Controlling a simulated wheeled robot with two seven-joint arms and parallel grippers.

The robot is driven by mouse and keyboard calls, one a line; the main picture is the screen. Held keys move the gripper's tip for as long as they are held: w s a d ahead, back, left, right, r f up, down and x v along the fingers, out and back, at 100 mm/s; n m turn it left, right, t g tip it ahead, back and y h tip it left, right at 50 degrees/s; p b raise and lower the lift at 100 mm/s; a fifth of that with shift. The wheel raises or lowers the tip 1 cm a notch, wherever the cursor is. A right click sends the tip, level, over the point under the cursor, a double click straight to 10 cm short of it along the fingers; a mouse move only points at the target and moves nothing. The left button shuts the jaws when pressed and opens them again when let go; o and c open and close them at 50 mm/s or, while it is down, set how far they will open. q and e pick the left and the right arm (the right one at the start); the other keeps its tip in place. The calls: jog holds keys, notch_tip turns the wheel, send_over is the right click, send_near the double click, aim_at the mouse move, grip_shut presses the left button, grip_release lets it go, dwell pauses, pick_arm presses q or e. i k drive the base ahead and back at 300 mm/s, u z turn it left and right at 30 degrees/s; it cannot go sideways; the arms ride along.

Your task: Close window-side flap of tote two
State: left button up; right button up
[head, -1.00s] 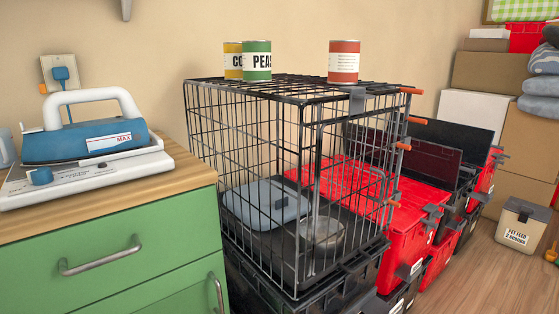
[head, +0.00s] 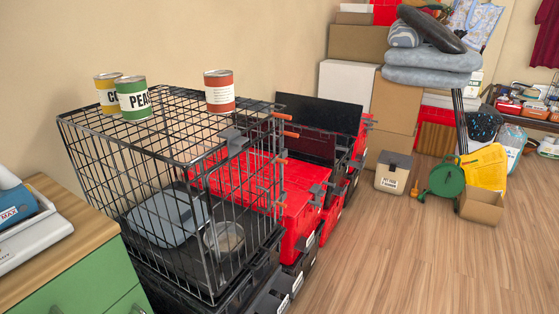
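Stacked totes stand in a row behind and to the right of a wire crate. The nearest red tote (head: 297,232) has a red lid (head: 305,178), partly hidden by the crate's bars. Beyond it, a dark maroon flap (head: 312,147) stands raised. Behind that, a larger black flap (head: 322,113) also stands upright near the wall. More red and black totes run back toward the right. I see no labels telling which tote is tote two. Neither of my grippers is in view.
The wire crate (head: 172,164) stands on a black tote, with a corn can (head: 107,93), a peas can (head: 134,99) and a red can (head: 219,93) on top. A green cabinet (head: 85,290) is at left.

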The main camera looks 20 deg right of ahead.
aim_at(330, 116)
jog(key=z, duration=0.55)
jog(key=k, duration=1.25)
jog(key=z, duration=1.35)
jog(key=i, duration=1.55)
jog(key=u, duration=0.5)
jog(key=i, duration=1.3)
jog(key=u, duration=0.75)
jog(key=k, duration=0.45)
jog(key=z, duration=1)
jog(key=i, duration=2.7)
jog(key=u, duration=1.65)
jog(key=i, duration=0.75)
jog(key=u, duration=0.6)
